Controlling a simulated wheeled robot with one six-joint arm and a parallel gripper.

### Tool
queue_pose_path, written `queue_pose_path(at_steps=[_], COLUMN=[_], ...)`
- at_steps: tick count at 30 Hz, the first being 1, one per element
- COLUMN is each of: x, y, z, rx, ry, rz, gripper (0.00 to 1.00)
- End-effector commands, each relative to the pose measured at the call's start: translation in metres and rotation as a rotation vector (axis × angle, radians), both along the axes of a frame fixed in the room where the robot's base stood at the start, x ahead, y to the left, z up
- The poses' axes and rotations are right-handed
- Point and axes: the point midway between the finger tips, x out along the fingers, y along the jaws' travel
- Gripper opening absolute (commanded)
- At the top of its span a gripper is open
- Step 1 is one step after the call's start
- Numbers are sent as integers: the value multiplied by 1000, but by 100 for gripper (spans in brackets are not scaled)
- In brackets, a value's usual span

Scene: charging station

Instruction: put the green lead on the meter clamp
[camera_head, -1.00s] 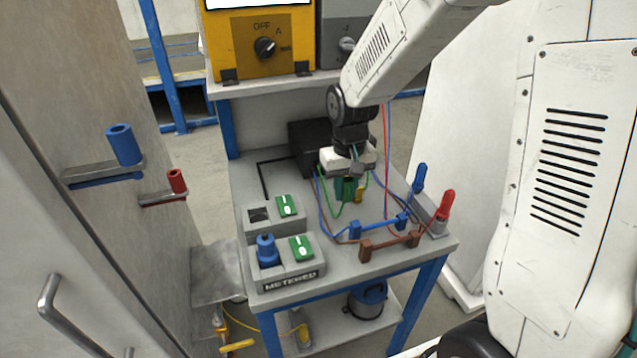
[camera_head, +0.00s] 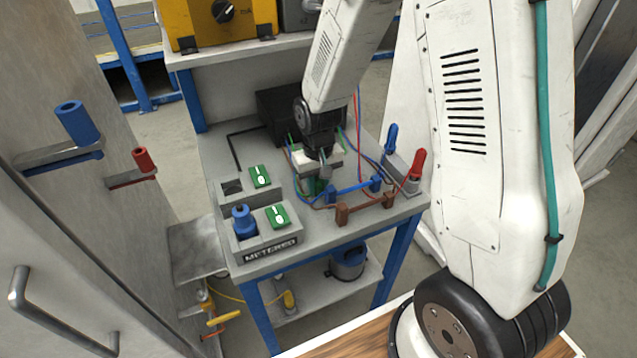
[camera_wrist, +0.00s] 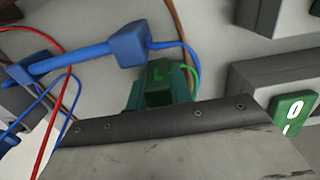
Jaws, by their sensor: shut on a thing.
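My gripper (camera_head: 318,178) is shut on the green lead (camera_head: 316,187), low over the worktable, just behind the blue bar-shaped lead (camera_head: 355,187). In the wrist view the green lead's dark green block (camera_wrist: 158,82) shows beyond the gripper's grey edge, with a green wire curving from it. The blue lead's end block (camera_wrist: 126,45) is close beside it. The jaws hide the green lead's lower part; I cannot tell whether it touches the tabletop. I cannot tell for sure which fixture is the meter clamp.
A brown lead (camera_head: 368,205) lies in front of the blue one. Blue (camera_head: 391,138) and red (camera_head: 417,165) handles stand at the table's right. A box labelled METERED (camera_head: 268,247) with a blue plug (camera_head: 243,222) and green switch is front left. A black box (camera_head: 285,112) stands behind.

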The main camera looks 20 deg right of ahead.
Motion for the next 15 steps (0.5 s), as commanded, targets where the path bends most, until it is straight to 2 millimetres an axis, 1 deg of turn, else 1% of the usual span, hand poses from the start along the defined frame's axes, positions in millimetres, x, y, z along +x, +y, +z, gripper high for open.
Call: queue_pose_path(at_steps=[3,4,5,6,15], x=[0,0,0,0,0], y=[0,0,0,0,0], z=[-3,-3,-3,-3,-2], rx=[0,0,0,0,0], ry=[0,-1,-1,-1,-1], rz=[0,0,0,0,-1], gripper=[0,24,33,43,43])
